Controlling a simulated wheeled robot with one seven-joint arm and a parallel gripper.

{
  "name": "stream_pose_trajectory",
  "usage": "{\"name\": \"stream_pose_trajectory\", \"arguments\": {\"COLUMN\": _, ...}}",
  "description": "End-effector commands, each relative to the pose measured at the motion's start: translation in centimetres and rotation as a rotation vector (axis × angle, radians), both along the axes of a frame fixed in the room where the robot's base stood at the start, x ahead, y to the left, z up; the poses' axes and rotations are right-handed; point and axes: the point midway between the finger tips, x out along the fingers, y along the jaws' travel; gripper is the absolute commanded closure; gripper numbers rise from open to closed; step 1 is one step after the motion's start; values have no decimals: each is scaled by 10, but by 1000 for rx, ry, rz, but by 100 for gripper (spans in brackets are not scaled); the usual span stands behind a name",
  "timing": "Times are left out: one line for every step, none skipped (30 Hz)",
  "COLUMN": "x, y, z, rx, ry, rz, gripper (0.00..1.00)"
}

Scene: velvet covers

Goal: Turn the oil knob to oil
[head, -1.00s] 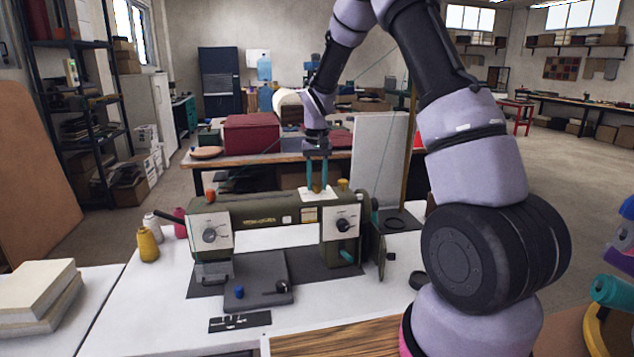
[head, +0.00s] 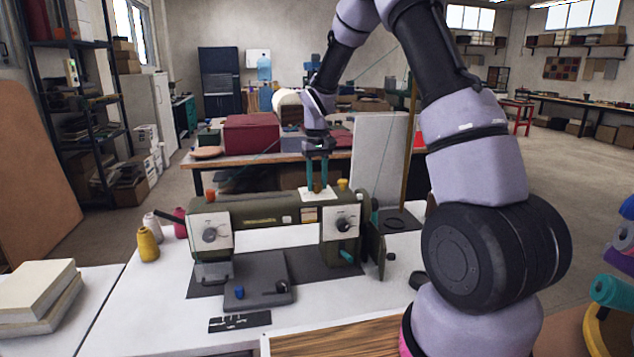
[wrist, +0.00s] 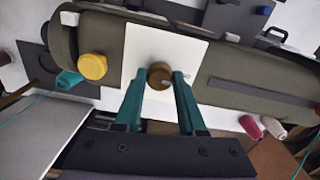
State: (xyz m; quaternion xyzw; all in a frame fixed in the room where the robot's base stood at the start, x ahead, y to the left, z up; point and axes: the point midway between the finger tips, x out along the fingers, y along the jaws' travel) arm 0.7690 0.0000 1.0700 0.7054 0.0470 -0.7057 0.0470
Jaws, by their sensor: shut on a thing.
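The brass knob, which I take for the oil knob (wrist: 159,76), stands on a white plate (wrist: 185,48) on top of the olive-green sewing machine (head: 268,213). The plate (head: 327,196) also shows in the head view. My gripper (wrist: 160,77) points down at the knob, with one teal fingertip on each side, shut on it. In the head view my gripper (head: 317,188) is above the right part of the machine. The plate's lettering is mostly hidden and too small to read, so I cannot tell the knob's setting.
A yellow knob (wrist: 92,66) stands on the machine close beside the plate. Dials (head: 343,225) are on the machine's front. Thread cones (head: 148,244) stand to the left on the white table (head: 150,300). A pale upright panel (head: 378,150) stands behind the machine.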

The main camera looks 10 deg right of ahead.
Motion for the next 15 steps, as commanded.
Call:
{"name": "stream_pose_trajectory", "arguments": {"x": 1, "y": 0, "z": 1, "rx": 0, "ry": -2, "rz": 0, "gripper": 49}}
{"name": "stream_pose_trajectory", "arguments": {"x": 1, "y": 0, "z": 1, "rx": 0, "ry": -2, "rz": 0, "gripper": 38}}
{"name": "stream_pose_trajectory", "arguments": {"x": 1, "y": 0, "z": 1, "rx": 0, "ry": -2, "rz": -1, "gripper": 30}}
{"name": "stream_pose_trajectory", "arguments": {"x": 1, "y": 0, "z": 1, "rx": 0, "ry": -2, "rz": -1, "gripper": 30}}
{"name": "stream_pose_trajectory", "arguments": {"x": 1, "y": 0, "z": 1, "rx": 0, "ry": -2, "rz": -1, "gripper": 30}}
{"name": "stream_pose_trajectory", "arguments": {"x": 0, "y": 0, "z": 0, "rx": 0, "ry": -1, "rz": -1, "gripper": 30}}
{"name": "stream_pose_trajectory", "arguments": {"x": 0, "y": 0, "z": 0, "rx": 0, "ry": -1, "rz": -1, "gripper": 30}}
{"name": "stream_pose_trajectory", "arguments": {"x": 0, "y": 0, "z": 0, "rx": 0, "ry": -1, "rz": -1, "gripper": 30}}
{"name": "stream_pose_trajectory", "arguments": {"x": 0, "y": 0, "z": 0, "rx": 0, "ry": -1, "rz": -1, "gripper": 30}}
{"name": "stream_pose_trajectory", "arguments": {"x": 0, "y": 0, "z": 0, "rx": 0, "ry": -1, "rz": -1, "gripper": 30}}
{"name": "stream_pose_trajectory", "arguments": {"x": 0, "y": 0, "z": 0, "rx": 0, "ry": -1, "rz": -1, "gripper": 30}}
{"name": "stream_pose_trajectory", "arguments": {"x": 0, "y": 0, "z": 1, "rx": 0, "ry": -1, "rz": -1, "gripper": 30}}
{"name": "stream_pose_trajectory", "arguments": {"x": 0, "y": 0, "z": 2, "rx": 0, "ry": -1, "rz": -1, "gripper": 30}}
{"name": "stream_pose_trajectory", "arguments": {"x": 1, "y": 0, "z": 4, "rx": 0, "ry": -2, "rz": -1, "gripper": 30}}
{"name": "stream_pose_trajectory", "arguments": {"x": 0, "y": 0, "z": 8, "rx": 0, "ry": -2, "rz": -1, "gripper": 30}}
